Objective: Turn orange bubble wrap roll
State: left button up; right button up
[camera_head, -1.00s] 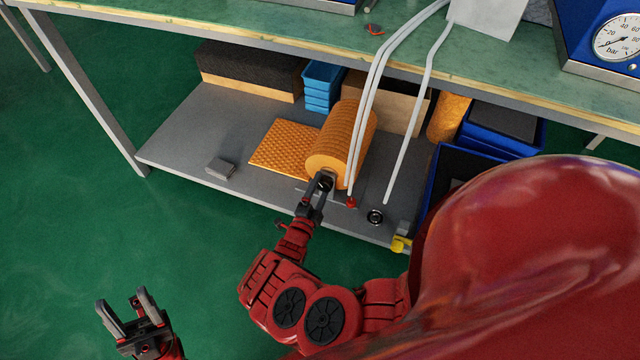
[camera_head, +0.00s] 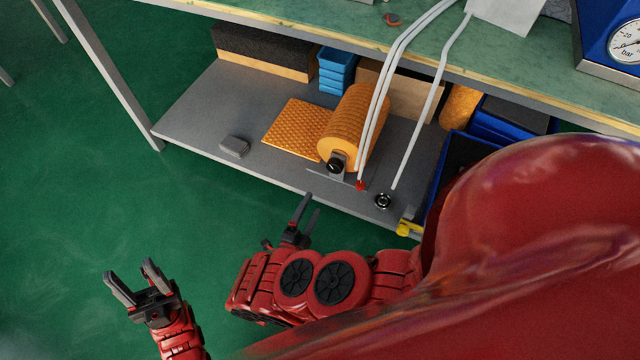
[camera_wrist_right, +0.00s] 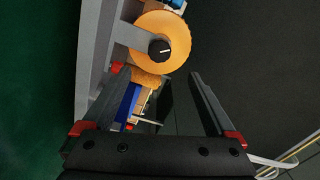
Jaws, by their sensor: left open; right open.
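The orange bubble wrap roll (camera_head: 354,125) lies on the lower shelf under the bench, with a black knob (camera_head: 336,164) on its near end. A flat orange sheet (camera_head: 297,128) spreads from it to the left. In the right wrist view the roll's end (camera_wrist_right: 180,40) and the knob (camera_wrist_right: 159,50) show beyond the fingers. My right gripper (camera_head: 309,212) is open and empty, in front of the shelf edge and apart from the roll. It also shows open in the right wrist view (camera_wrist_right: 158,78). My left gripper (camera_head: 132,279) is open and empty over the green floor, far from the roll.
White hoses (camera_head: 385,100) hang down just right of the roll. A small grey block (camera_head: 234,146) lies on the grey shelf (camera_head: 190,125). Blue trays (camera_head: 337,70) stand behind, and blue crates (camera_head: 500,125) are at the right. The green floor (camera_head: 75,200) at left is clear.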

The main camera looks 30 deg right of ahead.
jog(key=shift+v, duration=1.55)
